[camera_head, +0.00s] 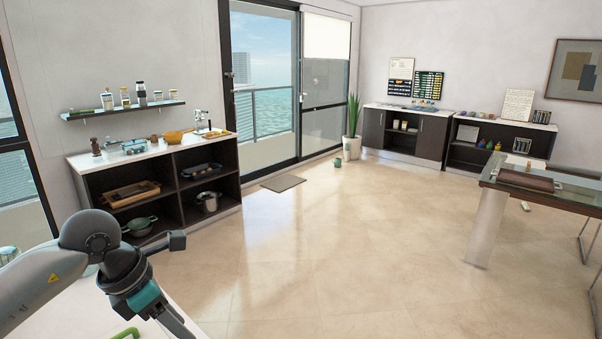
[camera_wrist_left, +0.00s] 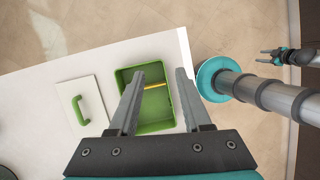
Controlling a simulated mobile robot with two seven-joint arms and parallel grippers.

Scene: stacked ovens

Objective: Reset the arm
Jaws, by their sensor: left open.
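My left arm comes in from the lower left of the head view, bent at a grey elbow. My left gripper (camera_head: 172,318) points down to the right there, partly cut off by the bottom edge. In the left wrist view my left gripper (camera_wrist_left: 160,72) is open, its two fingers apart with nothing held between them. It hangs above a green box (camera_wrist_left: 121,76) on a white table. A thin yellow item (camera_wrist_left: 155,86) lies inside the box. My right gripper (camera_wrist_left: 267,55) shows small at the right of the left wrist view, away from the table; its jaw opening is unclear.
A white lid with a green handle (camera_wrist_left: 80,110) lies left of the box on the white table (camera_wrist_left: 60,80). My column stands right of the table edge. In the head view, a dark shelf unit (camera_head: 160,185) stands against the wall. The tiled floor (camera_head: 330,240) is widely clear.

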